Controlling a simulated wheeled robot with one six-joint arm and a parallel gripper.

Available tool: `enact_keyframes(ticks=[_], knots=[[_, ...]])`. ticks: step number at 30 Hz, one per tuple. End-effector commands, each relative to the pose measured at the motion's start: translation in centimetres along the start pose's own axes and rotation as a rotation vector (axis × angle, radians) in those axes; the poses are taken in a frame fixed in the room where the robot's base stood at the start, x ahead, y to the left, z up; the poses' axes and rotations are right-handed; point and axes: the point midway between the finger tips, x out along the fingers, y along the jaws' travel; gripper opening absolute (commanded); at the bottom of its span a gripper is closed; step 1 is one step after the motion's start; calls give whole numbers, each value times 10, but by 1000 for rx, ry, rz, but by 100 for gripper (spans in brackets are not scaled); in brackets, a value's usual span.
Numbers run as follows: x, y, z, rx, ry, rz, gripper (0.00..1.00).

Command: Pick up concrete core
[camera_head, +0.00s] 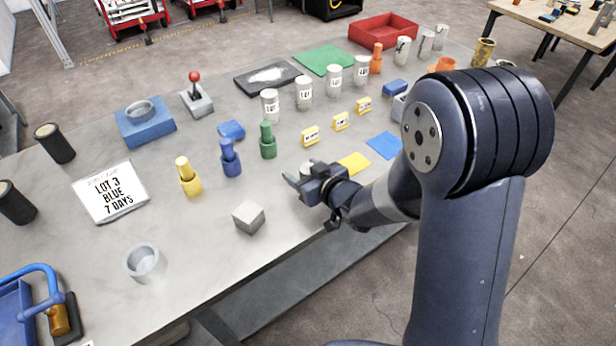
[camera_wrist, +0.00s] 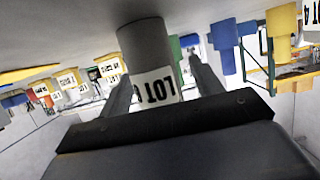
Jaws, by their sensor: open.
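A grey concrete core (camera_wrist: 146,45) with a "LOT" label stands between the two fingers of my gripper (camera_wrist: 163,82) in the wrist view, which is upside down. My gripper is open around it; I cannot tell whether either finger touches it. In the head view, my gripper (camera_head: 301,174) is low over the near side of the table, and only a pale bit of this core (camera_head: 307,167) shows behind it. More labelled cores stand in a row farther back: one core (camera_head: 270,106), a second core (camera_head: 304,93), a third core (camera_head: 334,81) and a fourth core (camera_head: 361,71).
A grey cube (camera_head: 248,217) and yellow (camera_head: 190,178), blue (camera_head: 230,160) and green (camera_head: 267,142) bottle-like pieces stand left of my gripper. Yellow label blocks (camera_head: 310,136) stand behind it. A yellow card (camera_head: 354,163) lies to its right. The table's front edge is close.

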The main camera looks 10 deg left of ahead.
Motion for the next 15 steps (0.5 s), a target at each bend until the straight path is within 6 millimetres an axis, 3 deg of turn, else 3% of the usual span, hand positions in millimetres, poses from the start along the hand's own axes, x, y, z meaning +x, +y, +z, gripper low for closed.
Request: enact_keyframes(ticks=[7,15], knots=[[2,0,0,0,1,0,62],[1,0,0,0,0,0,40]])
